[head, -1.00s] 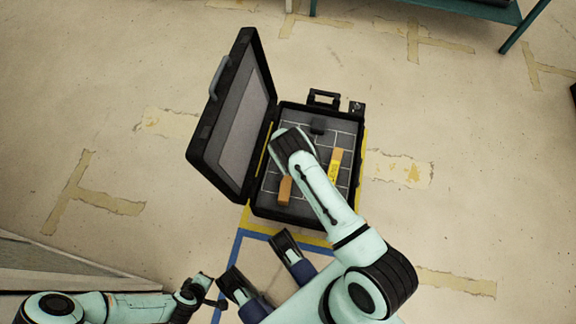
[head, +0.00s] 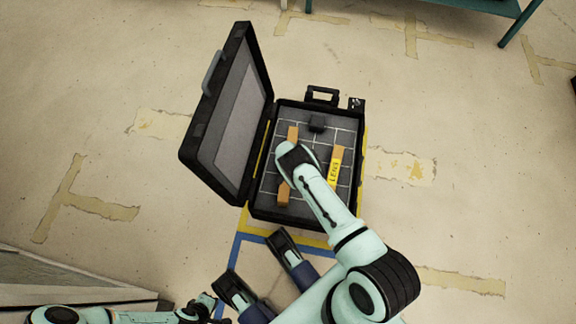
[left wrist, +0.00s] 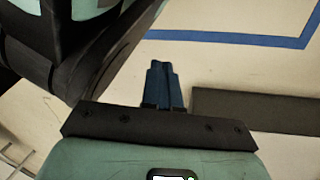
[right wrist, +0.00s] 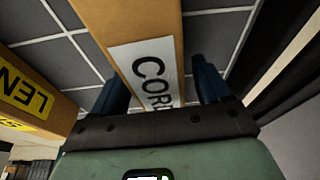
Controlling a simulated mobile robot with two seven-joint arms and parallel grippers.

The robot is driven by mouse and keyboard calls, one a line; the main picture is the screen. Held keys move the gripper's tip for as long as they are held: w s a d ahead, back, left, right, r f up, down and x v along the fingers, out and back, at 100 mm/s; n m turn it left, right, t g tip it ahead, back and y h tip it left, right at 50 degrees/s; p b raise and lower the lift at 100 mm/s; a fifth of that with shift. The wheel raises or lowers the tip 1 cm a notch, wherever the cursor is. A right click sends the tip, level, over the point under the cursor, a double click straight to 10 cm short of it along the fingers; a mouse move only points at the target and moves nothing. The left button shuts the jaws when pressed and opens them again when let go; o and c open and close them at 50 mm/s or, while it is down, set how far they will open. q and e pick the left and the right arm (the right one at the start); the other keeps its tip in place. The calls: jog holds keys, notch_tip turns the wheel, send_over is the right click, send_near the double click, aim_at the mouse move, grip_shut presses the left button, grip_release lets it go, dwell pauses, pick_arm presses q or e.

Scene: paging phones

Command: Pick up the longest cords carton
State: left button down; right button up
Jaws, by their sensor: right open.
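A long orange-brown carton with a white label reading "COR" (right wrist: 150,60) runs up the right wrist view. My right gripper (right wrist: 160,88) is open, with one finger on each side of it in the picture; I cannot tell if they touch it. In the head view my right forearm hides this carton's middle; orange ends show above (head: 292,133) and below (head: 284,194). A second orange carton with a yellow label (head: 335,168) lies to the right; it shows "LEN" in the right wrist view (right wrist: 25,92). My left gripper (left wrist: 164,88) is shut and empty.
The cartons lie in an open black case (head: 290,214) with a grey gridded floor. Its lid (head: 232,115) stands up on the left. A small dark block (head: 317,124) sits near the case's far side. Blue and yellow tape marks the floor around the case.

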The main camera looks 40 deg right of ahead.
jog(key=c, duration=1.3)
jog(key=shift+r, duration=0.1)
jog(key=shift+c, duration=0.6)
jog(key=shift+r, duration=0.1)
